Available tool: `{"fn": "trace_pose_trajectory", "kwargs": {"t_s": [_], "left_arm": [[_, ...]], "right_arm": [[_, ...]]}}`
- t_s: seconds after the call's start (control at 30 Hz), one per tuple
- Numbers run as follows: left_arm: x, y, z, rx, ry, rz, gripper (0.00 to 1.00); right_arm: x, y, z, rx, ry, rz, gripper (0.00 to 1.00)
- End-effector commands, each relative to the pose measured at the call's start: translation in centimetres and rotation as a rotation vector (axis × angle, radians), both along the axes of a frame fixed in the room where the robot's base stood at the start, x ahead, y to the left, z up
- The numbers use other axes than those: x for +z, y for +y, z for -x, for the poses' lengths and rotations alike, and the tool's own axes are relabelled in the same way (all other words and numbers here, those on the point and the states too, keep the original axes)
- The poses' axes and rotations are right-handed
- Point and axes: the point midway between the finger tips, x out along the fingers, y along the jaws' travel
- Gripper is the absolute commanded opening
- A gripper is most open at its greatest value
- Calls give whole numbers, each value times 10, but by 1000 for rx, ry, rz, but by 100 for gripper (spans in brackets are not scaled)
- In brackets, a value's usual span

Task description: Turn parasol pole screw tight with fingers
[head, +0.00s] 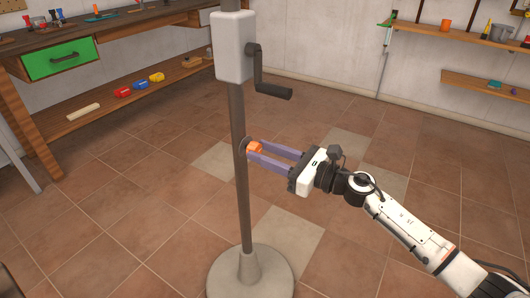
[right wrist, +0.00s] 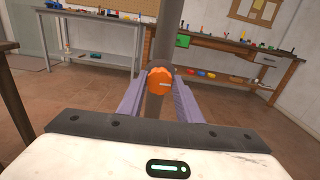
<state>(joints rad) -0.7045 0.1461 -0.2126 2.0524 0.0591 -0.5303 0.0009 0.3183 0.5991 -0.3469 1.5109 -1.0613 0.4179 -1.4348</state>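The grey parasol pole (head: 238,125) stands upright in a round base (head: 250,272). An orange lobed screw knob (head: 254,147) sits on the pole's side below the crank box; in the right wrist view the knob (right wrist: 160,81) faces the camera. My right gripper (head: 255,151) comes in from the right with its purple fingers on either side of the knob. In the right wrist view the fingers (right wrist: 159,86) stand apart, with a narrow gap seen on each side of the knob. The gripper looks open around it. My left gripper is not in view.
A white box (head: 232,46) with a dark crank handle (head: 272,90) is on the pole above the knob. A workbench (head: 95,42) with a green drawer (head: 60,60) stands at the left. Shelves (head: 485,85) are on the right wall. The tiled floor around the base is clear.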

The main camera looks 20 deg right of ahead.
Motion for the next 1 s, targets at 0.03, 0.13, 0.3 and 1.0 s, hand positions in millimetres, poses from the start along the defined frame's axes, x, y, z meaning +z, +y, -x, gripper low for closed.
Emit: {"fn": "trace_pose_trajectory", "kwargs": {"t_s": [0.03,0.13,0.3,1.0], "left_arm": [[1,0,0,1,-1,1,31],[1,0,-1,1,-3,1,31],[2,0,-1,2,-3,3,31],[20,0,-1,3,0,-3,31]], "right_arm": [[0,0,0,0,0,0,19],[0,0,0,0,0,0,10],[0,0,0,0,8,-10,10],[1,-2,-1,-1,314,-401,10]]}}
